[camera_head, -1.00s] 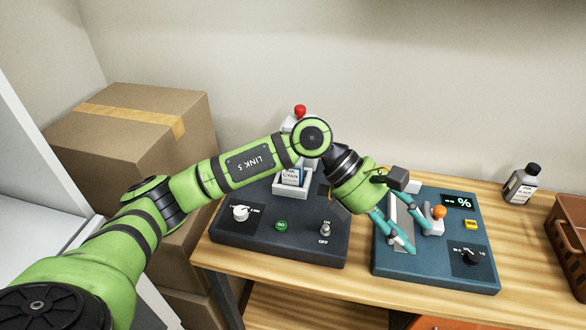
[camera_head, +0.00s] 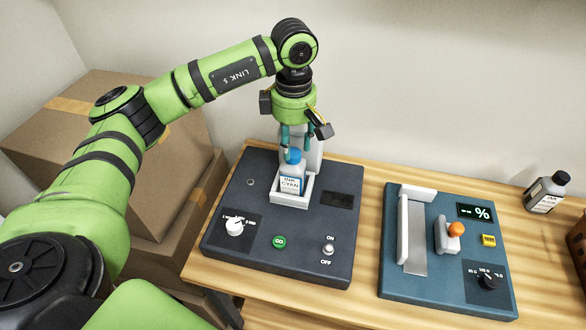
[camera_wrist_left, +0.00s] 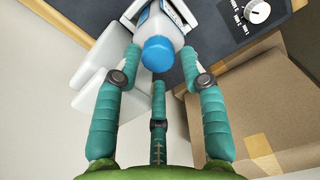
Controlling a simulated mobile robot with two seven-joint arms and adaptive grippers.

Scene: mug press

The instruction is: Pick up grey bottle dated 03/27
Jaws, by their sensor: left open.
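A light grey bottle (camera_head: 290,181) with a blue cap and a label reading "INK CYAN" stands upright in a white holder on the left, dark machine. Its cap and grey body also show in the left wrist view (camera_wrist_left: 155,30). My left gripper (camera_head: 297,143) is open, pointing down at the bottle, its teal fingers around and just above the cap. A grey bottle (camera_head: 542,198) with a black cap stands at the table's far right. No date is legible on either. My right gripper is out of view.
The dark machine (camera_head: 225,262) has a dial, a green GO button and an on/off switch. A blue machine (camera_head: 395,278) with an orange-tipped lever stands right of it. Cardboard boxes (camera_head: 60,150) are at the left. A brown crate (camera_head: 577,245) is at the right edge.

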